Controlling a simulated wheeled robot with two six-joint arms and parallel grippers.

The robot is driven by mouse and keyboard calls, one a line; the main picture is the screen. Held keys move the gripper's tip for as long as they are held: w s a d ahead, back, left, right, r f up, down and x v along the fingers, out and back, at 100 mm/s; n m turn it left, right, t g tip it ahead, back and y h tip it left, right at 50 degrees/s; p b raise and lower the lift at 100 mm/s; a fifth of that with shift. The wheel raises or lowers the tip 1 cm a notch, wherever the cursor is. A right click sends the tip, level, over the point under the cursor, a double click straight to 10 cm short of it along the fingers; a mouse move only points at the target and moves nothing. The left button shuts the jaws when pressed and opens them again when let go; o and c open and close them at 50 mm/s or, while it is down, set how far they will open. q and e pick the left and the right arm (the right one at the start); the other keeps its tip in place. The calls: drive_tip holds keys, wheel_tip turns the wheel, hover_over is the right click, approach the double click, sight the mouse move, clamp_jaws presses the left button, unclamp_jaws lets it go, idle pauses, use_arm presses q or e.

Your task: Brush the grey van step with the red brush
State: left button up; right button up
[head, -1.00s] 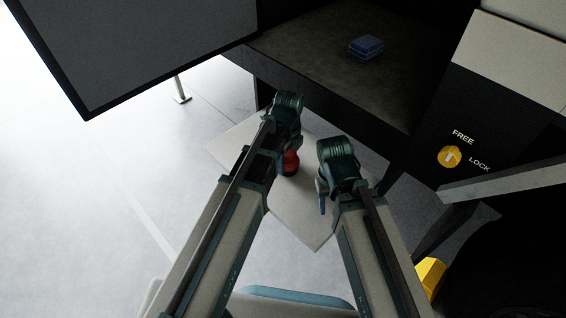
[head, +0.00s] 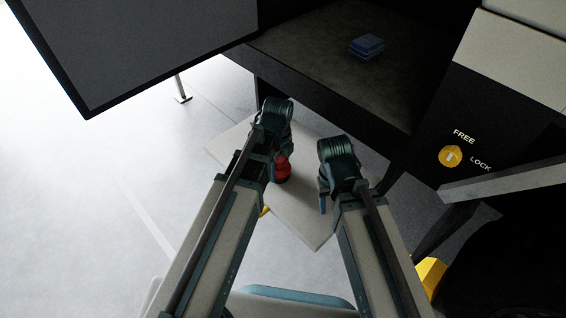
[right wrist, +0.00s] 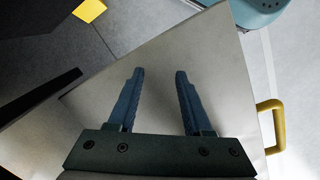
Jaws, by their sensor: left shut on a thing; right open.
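The grey van step (head: 300,215) is a flat, pale plate below the dark van opening in the head view. It also fills the middle of the right wrist view (right wrist: 215,60). The red brush (head: 284,168) is at the left part of the step, with a dark lower end. My left gripper (head: 273,168) is shut on it, its fingers mostly hidden by my arm. I cannot tell whether the brush touches the step. My right gripper (head: 323,198) is over the step's right side. Its two blue fingers are apart and empty in the right wrist view (right wrist: 160,78).
A dark van compartment with a blue box (head: 367,46) is behind the step. A grey panel (head: 150,45) hangs at the left. A yellow lock knob (head: 450,157) is at the right. A yellow handle (right wrist: 281,128) is beside the step. Open floor (head: 130,180) lies left.

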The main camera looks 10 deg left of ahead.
use_arm(q)
wheel_tip(320, 180, up, 6)
drive_tip(key=p, duration=0.6)
use_arm(e)
wheel_tip(320, 180, up, 6)
use_arm(q)
wheel_tip(320, 180, up, 3)
drive_tip(key=p, duration=0.3)
drive_tip(key=shift+r, duration=0.1)
use_arm(e)
wheel_tip(320, 180, up, 3)
use_arm(q)
drive_tip(key=shift+d, duration=0.1)
use_arm(e)
drive_tip(key=shift+a, duration=0.1)
